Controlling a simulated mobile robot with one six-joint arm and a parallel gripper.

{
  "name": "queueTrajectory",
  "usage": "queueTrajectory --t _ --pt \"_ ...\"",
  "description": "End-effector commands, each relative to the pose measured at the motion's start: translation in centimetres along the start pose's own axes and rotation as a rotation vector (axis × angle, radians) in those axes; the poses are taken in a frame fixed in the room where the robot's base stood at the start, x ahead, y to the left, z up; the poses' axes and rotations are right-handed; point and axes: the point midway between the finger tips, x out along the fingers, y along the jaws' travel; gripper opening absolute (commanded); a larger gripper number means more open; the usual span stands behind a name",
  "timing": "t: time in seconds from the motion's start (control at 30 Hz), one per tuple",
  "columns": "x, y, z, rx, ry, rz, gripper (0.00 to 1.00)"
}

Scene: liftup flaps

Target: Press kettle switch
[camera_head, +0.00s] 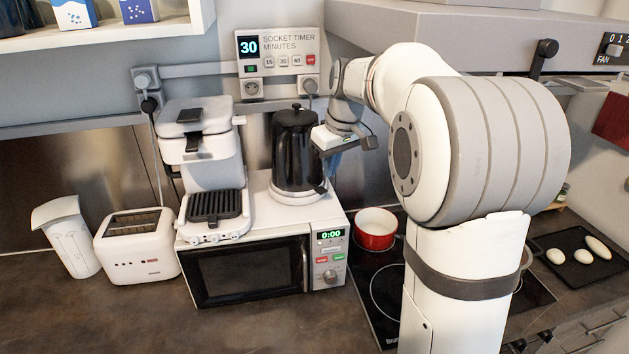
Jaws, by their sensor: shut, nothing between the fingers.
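The black kettle (294,150) stands upright on its round white base (291,194) on top of the microwave. A small dark tab (321,188) shows low on the kettle's right side; I cannot tell whether it is the switch. My arm reaches in from the right. My gripper (332,166) is just right of the kettle, pointing downward, shut and empty. Its fingers are small and partly hidden by the wrist, so I cannot tell whether they touch the kettle.
The microwave (250,272) carries a coffee machine (199,150) left of the kettle. A socket timer panel (278,56) reading 30 is on the wall behind. A red pot (375,229) sits on the hob to the right. A toaster (137,246) stands at left.

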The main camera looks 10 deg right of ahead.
Motion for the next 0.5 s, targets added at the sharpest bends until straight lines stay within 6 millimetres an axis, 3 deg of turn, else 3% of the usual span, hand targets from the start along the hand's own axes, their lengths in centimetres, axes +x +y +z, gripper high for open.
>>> queueTrajectory --t 0.2,0.5 --pt "0.5 1.5 -2.0 -0.038 0.0 -0.012 0.0" --pt "0.6 1.8 -2.3 -0.045 0.001 -0.014 0.0"
